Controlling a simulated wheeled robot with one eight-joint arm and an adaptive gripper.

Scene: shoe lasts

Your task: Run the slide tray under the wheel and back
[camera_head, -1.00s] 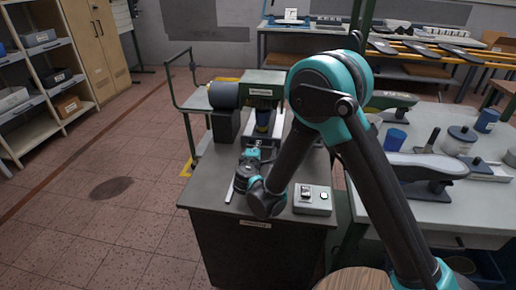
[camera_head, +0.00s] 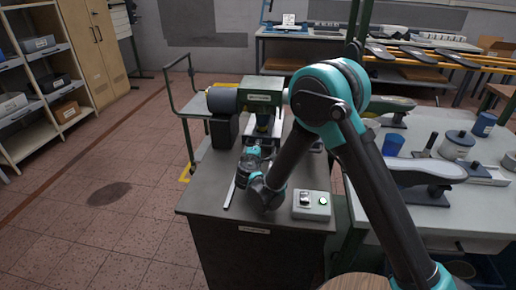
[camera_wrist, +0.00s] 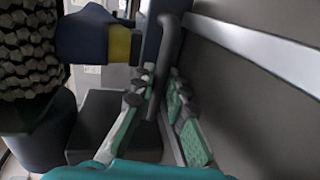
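In the wrist view a dark blue and yellow part (camera_wrist: 118,47) shows at upper left. My gripper (camera_head: 254,152) reaches down in front of the wheel, low over the bench. In the wrist view its green-padded fingers (camera_wrist: 160,90) lie either side of a dark upright bar (camera_wrist: 170,45), which looks like a handle. I cannot tell if they grip it. The slide tray is mostly hidden by my arm and gripper.
A pale strip (camera_head: 230,192) lies at left on the bench. The right-hand table (camera_head: 445,220) holds a shoe last (camera_head: 425,168) and several pots. Open floor lies to the left.

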